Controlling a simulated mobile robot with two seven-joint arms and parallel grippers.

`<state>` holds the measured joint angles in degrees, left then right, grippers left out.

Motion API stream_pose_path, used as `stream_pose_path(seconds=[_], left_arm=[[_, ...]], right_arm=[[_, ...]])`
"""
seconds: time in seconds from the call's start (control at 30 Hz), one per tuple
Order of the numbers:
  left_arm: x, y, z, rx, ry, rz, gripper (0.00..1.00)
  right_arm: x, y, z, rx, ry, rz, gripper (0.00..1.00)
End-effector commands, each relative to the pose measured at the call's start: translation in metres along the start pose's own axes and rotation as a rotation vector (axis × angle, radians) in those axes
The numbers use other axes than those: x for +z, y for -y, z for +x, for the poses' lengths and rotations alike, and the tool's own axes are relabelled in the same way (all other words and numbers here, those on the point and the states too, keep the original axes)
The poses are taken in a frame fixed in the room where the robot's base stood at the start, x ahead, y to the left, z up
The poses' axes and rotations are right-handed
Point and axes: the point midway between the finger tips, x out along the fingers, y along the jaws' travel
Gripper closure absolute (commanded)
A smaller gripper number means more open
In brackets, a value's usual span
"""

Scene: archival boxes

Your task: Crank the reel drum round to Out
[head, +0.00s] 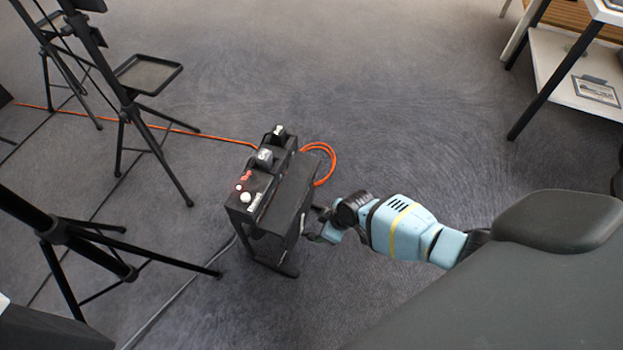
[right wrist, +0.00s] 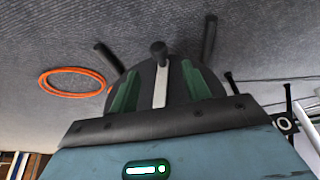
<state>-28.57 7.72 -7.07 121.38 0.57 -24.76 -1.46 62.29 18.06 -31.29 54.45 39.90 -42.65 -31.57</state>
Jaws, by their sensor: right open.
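A black reel unit (head: 270,195) stands on the carpet in the head view, with small pale labels, a red-lit marking and a white knob on top. My right gripper (head: 317,228) is at its right side. In the right wrist view, a dark round drum face (right wrist: 175,75) fills the middle, with a pale bar and a dark knob (right wrist: 158,49). The green fingers of my right gripper (right wrist: 161,82) are open, one on each side of the pale bar. I cannot tell whether they touch it. The label lettering is too small to read surely. My left gripper is not in view.
An orange cable (head: 322,160) loops beside the unit and runs left across the floor. Black tripod stands (head: 130,105) are at the left, one with a small tray (head: 148,73). A white shelf table (head: 570,75) is at the upper right. Carpet beyond the unit is clear.

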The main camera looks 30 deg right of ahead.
Motion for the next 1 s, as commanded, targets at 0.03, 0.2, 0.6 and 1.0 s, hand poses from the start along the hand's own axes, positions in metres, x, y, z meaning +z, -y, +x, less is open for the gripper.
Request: stream_pose_path(seconds=[0.03,0.2,0.6,1.0], left_arm=[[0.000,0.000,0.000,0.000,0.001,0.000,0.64],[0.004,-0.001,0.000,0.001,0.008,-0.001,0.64],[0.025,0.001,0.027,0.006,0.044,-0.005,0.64],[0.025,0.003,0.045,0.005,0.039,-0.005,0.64]], right_arm=[[0.000,-0.001,0.000,0.000,0.002,-0.001,0.52],[-0.001,-0.002,0.002,0.000,0.001,-0.001,0.52],[0.000,-0.001,0.051,-0.002,0.002,0.001,0.52],[-0.002,-0.001,0.077,0.000,0.000,-0.001,0.52]])
